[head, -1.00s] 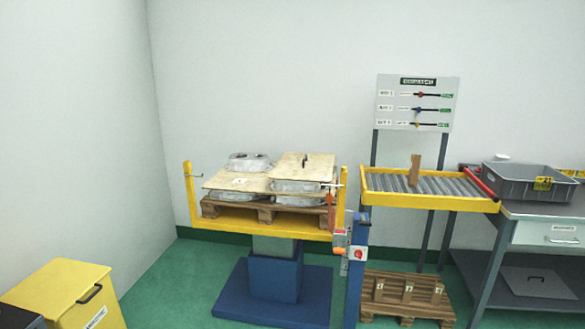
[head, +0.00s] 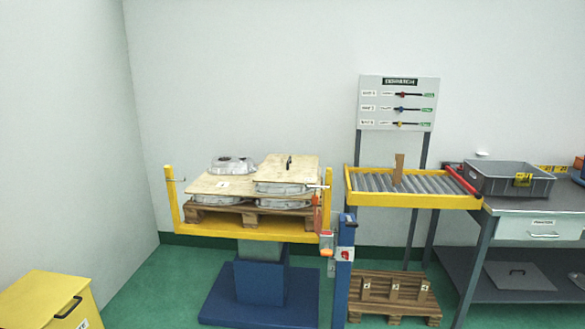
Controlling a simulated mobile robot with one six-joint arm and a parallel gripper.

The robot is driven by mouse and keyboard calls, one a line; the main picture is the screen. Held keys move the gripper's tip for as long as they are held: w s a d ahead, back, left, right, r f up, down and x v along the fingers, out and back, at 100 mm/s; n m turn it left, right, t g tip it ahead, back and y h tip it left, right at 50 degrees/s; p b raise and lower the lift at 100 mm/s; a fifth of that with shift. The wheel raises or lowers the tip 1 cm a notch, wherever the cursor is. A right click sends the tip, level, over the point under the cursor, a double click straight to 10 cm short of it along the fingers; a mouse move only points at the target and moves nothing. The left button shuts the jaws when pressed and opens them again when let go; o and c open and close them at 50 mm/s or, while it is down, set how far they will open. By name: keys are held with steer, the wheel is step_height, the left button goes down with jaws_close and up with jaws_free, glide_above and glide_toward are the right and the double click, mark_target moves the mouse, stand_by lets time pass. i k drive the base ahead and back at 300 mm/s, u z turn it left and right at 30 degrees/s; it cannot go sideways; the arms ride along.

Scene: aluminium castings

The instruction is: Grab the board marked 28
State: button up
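Two thin plywood boards lie among silver castings on the yellow lift table (head: 250,236). The left board (head: 220,186) carries a small white label, too small to read, and a casting (head: 232,165) sits on it. The right board (head: 287,166) lies higher, on top of a casting (head: 285,188), and has a black handle standing up. I cannot read the number 28 on either board. More castings show below the boards, on a wooden pallet (head: 247,213). My gripper is not in view.
A yellow roller conveyor (head: 412,200) stands right of the lift, below a dispatch panel (head: 398,103). A grey bin (head: 508,179) sits on the bench at right. A yellow box (head: 50,300) is at lower left. Green floor is clear between box and lift.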

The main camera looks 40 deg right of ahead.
mark_target(276, 168)
steer(key=i, duration=0.9)
steer(key=u, duration=0.05)
